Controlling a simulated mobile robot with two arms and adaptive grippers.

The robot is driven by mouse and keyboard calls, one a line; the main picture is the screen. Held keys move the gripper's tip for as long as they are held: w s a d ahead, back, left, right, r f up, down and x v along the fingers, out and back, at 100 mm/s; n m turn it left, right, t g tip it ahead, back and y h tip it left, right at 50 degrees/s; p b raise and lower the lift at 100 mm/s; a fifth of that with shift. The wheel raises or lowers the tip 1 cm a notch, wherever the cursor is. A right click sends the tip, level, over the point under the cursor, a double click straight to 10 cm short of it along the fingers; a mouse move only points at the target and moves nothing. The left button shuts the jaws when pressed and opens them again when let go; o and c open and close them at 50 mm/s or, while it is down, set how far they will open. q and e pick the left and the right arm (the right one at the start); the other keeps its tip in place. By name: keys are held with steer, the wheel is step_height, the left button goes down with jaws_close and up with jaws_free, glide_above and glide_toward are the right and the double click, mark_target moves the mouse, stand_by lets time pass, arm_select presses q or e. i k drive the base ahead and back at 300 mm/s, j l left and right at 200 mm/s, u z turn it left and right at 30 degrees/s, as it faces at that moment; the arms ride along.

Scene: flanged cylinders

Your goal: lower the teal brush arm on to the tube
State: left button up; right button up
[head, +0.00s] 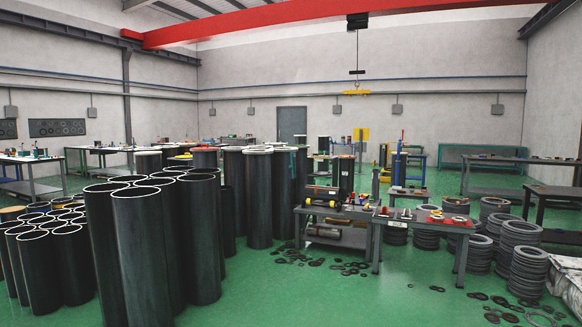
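I cannot make out a teal brush arm for certain. A small teal strip (293,162) shows against the dark tubes at the middle, too small to identify. Many dark open-topped tubes stand upright; a tall cluster (143,255) is at the front left, and a shorter cluster (68,265) is at the far left. More tall tubes (258,205) with pale rims stand behind. Which tube the task means cannot be told. Neither of my grippers is in view.
A grey workbench (376,216) holds small tools and red parts. Stacks of dark rings (528,272) stand on the right. Flat rings and dark pieces (350,268) litter the green floor. A blue upright stand (397,172) is behind the bench. The front middle floor is mostly clear.

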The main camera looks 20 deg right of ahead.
mark_target(292, 155)
steer(key=i+l+z, duration=0.3)
steer(key=i, duration=0.25)
steer(key=i+l+z, duration=0.3)
steer(key=i, duration=0.25)
steer(key=i+z, duration=0.3)
steer(key=i, duration=6.65)
steer(key=j+u, duration=0.05)
